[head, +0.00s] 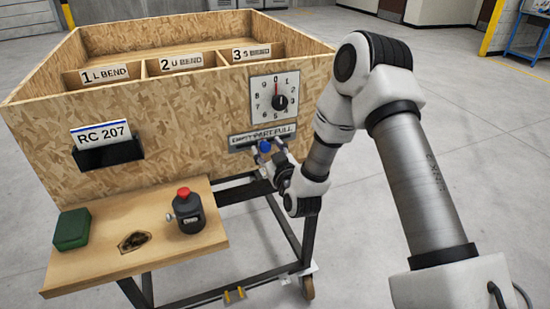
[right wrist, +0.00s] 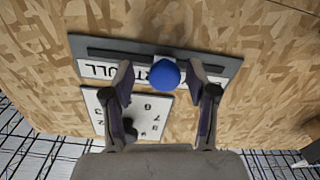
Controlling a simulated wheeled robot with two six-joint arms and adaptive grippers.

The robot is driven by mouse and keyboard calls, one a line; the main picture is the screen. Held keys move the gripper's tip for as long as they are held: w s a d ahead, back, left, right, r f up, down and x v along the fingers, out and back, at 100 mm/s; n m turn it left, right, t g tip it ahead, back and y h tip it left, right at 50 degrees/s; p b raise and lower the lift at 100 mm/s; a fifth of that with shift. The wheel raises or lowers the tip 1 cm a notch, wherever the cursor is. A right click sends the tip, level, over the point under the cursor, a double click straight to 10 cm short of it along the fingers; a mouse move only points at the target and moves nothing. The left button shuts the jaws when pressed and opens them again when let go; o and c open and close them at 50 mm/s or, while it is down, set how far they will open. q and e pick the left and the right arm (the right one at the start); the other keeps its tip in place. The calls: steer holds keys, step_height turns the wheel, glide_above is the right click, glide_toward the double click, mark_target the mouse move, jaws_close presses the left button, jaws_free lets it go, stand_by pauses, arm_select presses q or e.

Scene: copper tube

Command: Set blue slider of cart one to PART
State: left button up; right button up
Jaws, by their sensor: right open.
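The blue slider knob (head: 264,146) sticks out from the grey label plate (head: 240,139) on the front of the wooden cart box (head: 200,110). The plate reads EMPTY, PART, FULL from left to right, and the knob appears near the middle word. In the right wrist view, which is upside down, the blue knob (right wrist: 165,75) partly covers the PART lettering. My right gripper (head: 265,154) is open, with one fingertip on each side of the knob. Small gaps seem to show beside the knob; contact is not clear. My left gripper is out of view.
A number dial (head: 275,95) sits just above the plate. A sign RC 207 (head: 101,133) is at left. Open floor lies right.

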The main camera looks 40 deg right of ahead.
steer(key=v, duration=1)
steer(key=shift+s+d, duration=0.25)
steer(key=shift+s, duration=0.2)
